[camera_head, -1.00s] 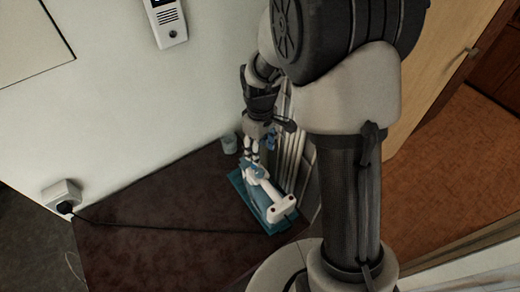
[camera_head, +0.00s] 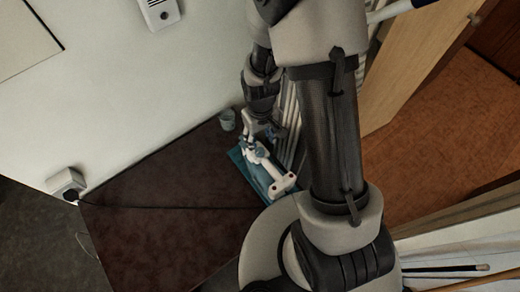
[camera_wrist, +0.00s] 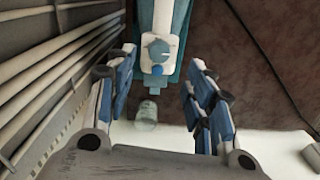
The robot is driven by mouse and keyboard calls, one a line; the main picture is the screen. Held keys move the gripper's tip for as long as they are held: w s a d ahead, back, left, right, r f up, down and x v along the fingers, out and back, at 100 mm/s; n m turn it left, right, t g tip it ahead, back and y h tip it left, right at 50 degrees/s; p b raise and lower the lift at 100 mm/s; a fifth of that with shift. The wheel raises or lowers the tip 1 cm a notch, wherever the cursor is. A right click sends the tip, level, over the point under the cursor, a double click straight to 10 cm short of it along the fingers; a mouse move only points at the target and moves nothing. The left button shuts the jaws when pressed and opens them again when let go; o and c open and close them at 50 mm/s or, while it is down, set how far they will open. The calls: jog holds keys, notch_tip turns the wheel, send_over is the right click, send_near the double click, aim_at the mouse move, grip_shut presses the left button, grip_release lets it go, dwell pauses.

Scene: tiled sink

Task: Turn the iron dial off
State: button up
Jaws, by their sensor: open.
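The iron (camera_head: 279,184) is white and teal and lies on a teal base on the dark brown surface in the head view. In the wrist view its body (camera_wrist: 160,18) fills the top centre. My gripper (camera_wrist: 162,60) is open and empty, with one blue-padded finger on each side of the dial in the picture. I cannot tell how far the fingertips are above it. In the head view my arm partly hides the gripper and the iron's far end.
A small cup (camera_head: 227,119) stands near the wall by the iron; it also shows in the wrist view (camera_wrist: 147,113). A ribbed white radiator-like panel (camera_wrist: 45,85) is close on the left there. A cord runs toward a wall socket (camera_head: 66,184). The brown surface (camera_head: 165,205) is largely clear.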

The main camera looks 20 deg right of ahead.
aim_at(260, 151)
notch_tip(260, 151, down, 8)
jog(key=shift+r+b, duration=0.1)
jog(key=shift+b, duration=0.6)
jog(key=shift+c, duration=0.2)
jog(key=c, duration=1)
jog(key=n, duration=0.4)
jog(key=shift+n+b, duration=0.4)
jog(key=o, duration=1)
jog(key=shift+w, duration=0.1)
jog(key=shift+o, duration=0.2)
jog(key=shift+r, duration=0.1)
notch_tip(260, 151, up, 12)
